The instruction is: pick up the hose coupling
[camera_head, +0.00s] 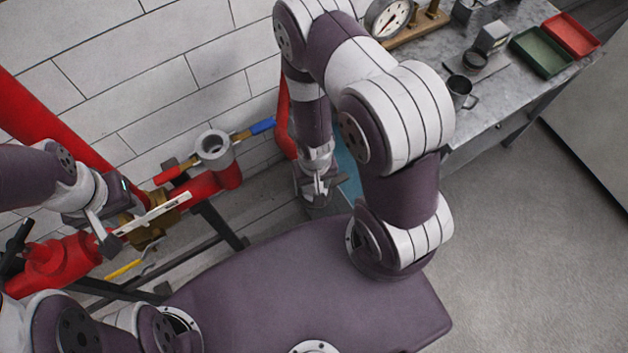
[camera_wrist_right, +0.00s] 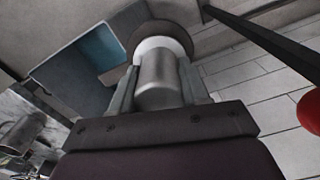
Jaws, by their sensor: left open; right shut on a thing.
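The hose coupling (camera_wrist_right: 160,78) is a grey metal cylinder with a pale collar and a wide dark ring at its far end. My right gripper (camera_wrist_right: 158,92) is shut on it, one finger along each side. In the head view the right gripper (camera_head: 318,188) hangs beside the red pipework, near the wall. It hides most of the coupling there. My left gripper (camera_head: 118,217) is open beside the brass valve body (camera_head: 150,226) on the red pipe at the left. I cannot tell whether it touches the valve.
A red pipe fitting (camera_head: 218,180) has red and blue (camera_head: 262,126) lever handles. A blue surface (camera_wrist_right: 95,55) lies beyond the coupling.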

